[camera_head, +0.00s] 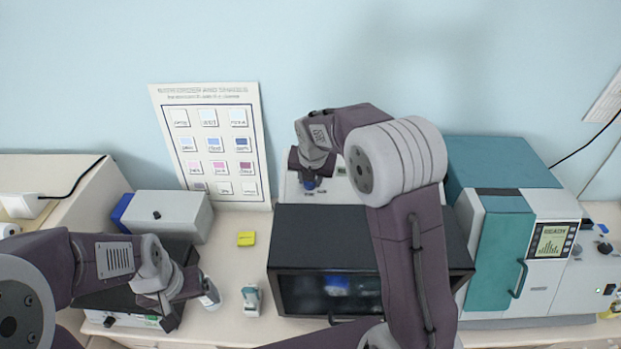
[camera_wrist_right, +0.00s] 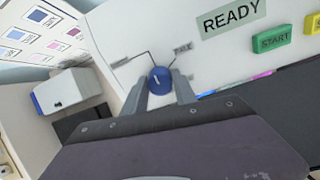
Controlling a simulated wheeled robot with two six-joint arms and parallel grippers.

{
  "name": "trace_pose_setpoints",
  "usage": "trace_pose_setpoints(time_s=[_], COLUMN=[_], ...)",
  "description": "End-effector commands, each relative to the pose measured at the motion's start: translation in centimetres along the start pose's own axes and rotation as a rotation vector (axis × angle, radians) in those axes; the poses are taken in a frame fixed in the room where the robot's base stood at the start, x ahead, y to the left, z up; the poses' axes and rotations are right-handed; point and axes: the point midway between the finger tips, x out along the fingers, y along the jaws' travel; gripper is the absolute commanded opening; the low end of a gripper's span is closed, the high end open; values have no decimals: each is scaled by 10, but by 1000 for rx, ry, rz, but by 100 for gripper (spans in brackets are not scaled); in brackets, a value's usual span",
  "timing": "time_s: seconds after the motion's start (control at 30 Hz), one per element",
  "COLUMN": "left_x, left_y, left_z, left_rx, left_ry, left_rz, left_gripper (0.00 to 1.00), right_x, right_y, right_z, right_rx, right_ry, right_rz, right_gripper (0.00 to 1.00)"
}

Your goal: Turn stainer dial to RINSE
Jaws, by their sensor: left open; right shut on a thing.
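The stainer is the machine with a black front box (camera_head: 330,225) at the middle of the bench. Its blue dial (camera_wrist_right: 160,80) sits on a white panel in the right wrist view, with two lines leading to small labels that are hard to read. A pale mark shows on the dial face. My right gripper (camera_wrist_right: 161,93) is shut on the dial, one finger on each side. In the head view the right gripper (camera_head: 309,186) is at the panel above the black box, and my arm hides part of the stainer. My left gripper (camera_head: 190,303) is open at the lower left, beside a small bottle (camera_head: 211,293).
A READY display (camera_wrist_right: 231,17) and a green START button (camera_wrist_right: 273,41) are right of the dial. A teal-and-white machine (camera_head: 505,240) stands to the right. A colour chart (camera_head: 213,145) leans behind.

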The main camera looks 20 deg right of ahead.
Motion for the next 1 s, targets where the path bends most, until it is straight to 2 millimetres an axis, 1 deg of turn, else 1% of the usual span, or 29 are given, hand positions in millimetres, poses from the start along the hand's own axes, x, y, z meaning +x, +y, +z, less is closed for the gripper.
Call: trace_pose_setpoints(time_s=[0.03, 0.07, 0.1, 0.13, 0.4, 0.47, 0.57, 0.7, 0.8, 0.9, 1.0], left_x=[1, 1, 1, 1, 0, 2, 10, 19, 22, 24, 24], left_y=[0, 0, 0, 0, 0, 0, 0, 0, 0, 0, 0], left_z=[0, 0, 0, 0, 0, 0, 1, 2, 2, 2, 2], left_rx=[0, 0, 0, 0, 0, 0, 0, 0, 0, 0, 0], left_ry=[0, 0, 0, 0, 0, 0, 0, 0, 0, 0, 0], left_rz=[0, 0, 0, 0, 0, 0, 0, 0, 0, 0, 0], left_gripper=[85, 85, 85, 85, 85, 85, 85, 85, 85, 85, 85], right_x=[4, 4, 4, 3, 1, -3, -18, -50, -70, -83, -88], right_y=[-2, -2, -2, -2, -1, 0, 0, 0, 0, 0, 0], right_z=[-5, -5, -5, -4, -2, -1, -1, -2, -2, -2, -2], right_rx=[-1, -1, -1, -1, 0, 0, 1, 1, -1, -1, -1], right_ry=[15, 15, 13, 12, 4, 2, -1, -1, 2, 4, 6], right_rz=[-8, -8, -8, -7, -3, -1, 1, 2, -1, -2, -3], right_gripper=[0, 42, 53, 55, 55, 55, 55, 55, 55, 55, 55])
